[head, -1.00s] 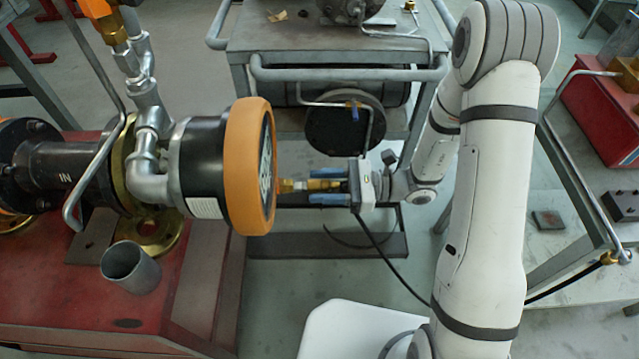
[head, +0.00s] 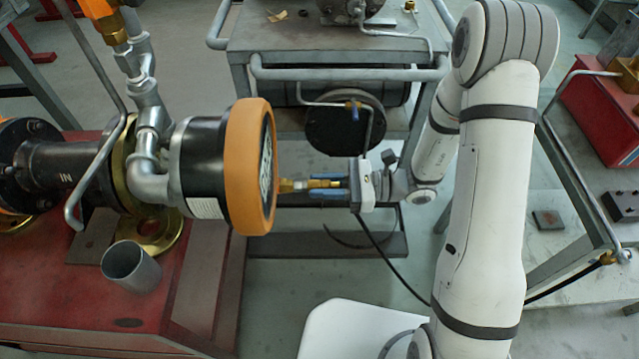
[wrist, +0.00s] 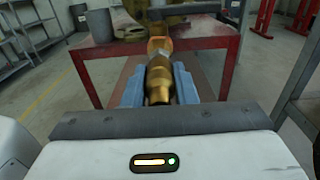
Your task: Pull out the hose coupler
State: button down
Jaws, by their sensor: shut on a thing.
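The brass hose coupler (head: 322,184) extends from a short silver and brass fitting (head: 290,186) at the face of the orange-rimmed round unit (head: 250,168) in the head view. My gripper (head: 311,185) is to the right of that face, with its two blue fingers shut on the coupler's sides. In the wrist view the coupler (wrist: 158,82) lies lengthwise between the blue fingers of my gripper (wrist: 159,76). Its far end meets an orange part (wrist: 160,45). Whether a gap exists at that joint cannot be told.
A red bench (head: 75,325) carries the pipework and a grey cup (head: 131,268) at left. A grey cart (head: 275,40) stands behind my gripper. A black hose (head: 392,267) hangs below it. Open floor (head: 300,275) lies in front of the cart.

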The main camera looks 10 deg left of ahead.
jog(key=shift+d, duration=0.1)
jog(key=shift+p+v, duration=0.3)
jog(key=shift+v, duration=2.6)
